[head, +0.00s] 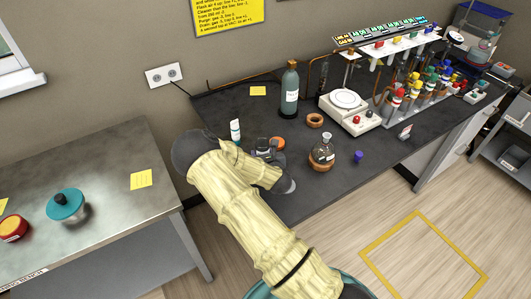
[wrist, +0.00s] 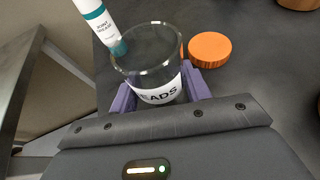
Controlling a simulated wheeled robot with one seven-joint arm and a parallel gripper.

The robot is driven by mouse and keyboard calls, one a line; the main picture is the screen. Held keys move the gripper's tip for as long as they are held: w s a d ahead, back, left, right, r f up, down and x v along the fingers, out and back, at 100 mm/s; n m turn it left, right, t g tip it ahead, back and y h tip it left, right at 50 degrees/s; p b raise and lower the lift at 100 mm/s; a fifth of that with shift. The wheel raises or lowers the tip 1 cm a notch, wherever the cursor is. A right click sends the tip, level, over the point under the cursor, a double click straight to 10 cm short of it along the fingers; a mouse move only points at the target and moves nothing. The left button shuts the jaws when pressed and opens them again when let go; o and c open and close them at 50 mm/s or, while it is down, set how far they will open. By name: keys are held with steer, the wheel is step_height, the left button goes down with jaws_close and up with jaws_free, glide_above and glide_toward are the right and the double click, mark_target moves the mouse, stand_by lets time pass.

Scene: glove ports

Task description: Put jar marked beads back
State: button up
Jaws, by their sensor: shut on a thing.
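The jar marked beads (wrist: 152,60) is clear open-topped glass with a white label; "EADS" is readable in the wrist view. My gripper (wrist: 160,88) is shut on it, one purple finger on each side. I cannot tell whether its base touches the dark bench. An orange lid (wrist: 210,48) lies flat on the bench beside the jar, to its right; it also shows in the head view (head: 278,142). In the head view my arm and gripper (head: 265,152) mostly hide the jar near the dark bench's front left.
A tube with a teal cap (wrist: 97,22) stands close left of the jar. A round flask (head: 321,157), a purple stopper (head: 358,157), a cork ring (head: 315,120) and a tall bottle (head: 290,92) stand nearby. A steel bench (head: 110,170) at left holds a teal-lidded pot (head: 66,206).

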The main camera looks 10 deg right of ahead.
steer(key=o, duration=1)
steer(key=shift+a+f, duration=0.1)
steer(key=shift+a, duration=0.25)
steer(key=shift+s+d, duration=0.1)
steer(key=shift+d, duration=0.05)
steer(key=shift+d, duration=0.1)
steer(key=shift+s+r, duration=0.3)
steer(key=shift+s, duration=0.15)
steer(key=b+v, duration=0.1)
steer(key=v, duration=1)
steer(key=shift+b, duration=0.4)
steer(key=shift+w, duration=0.1)
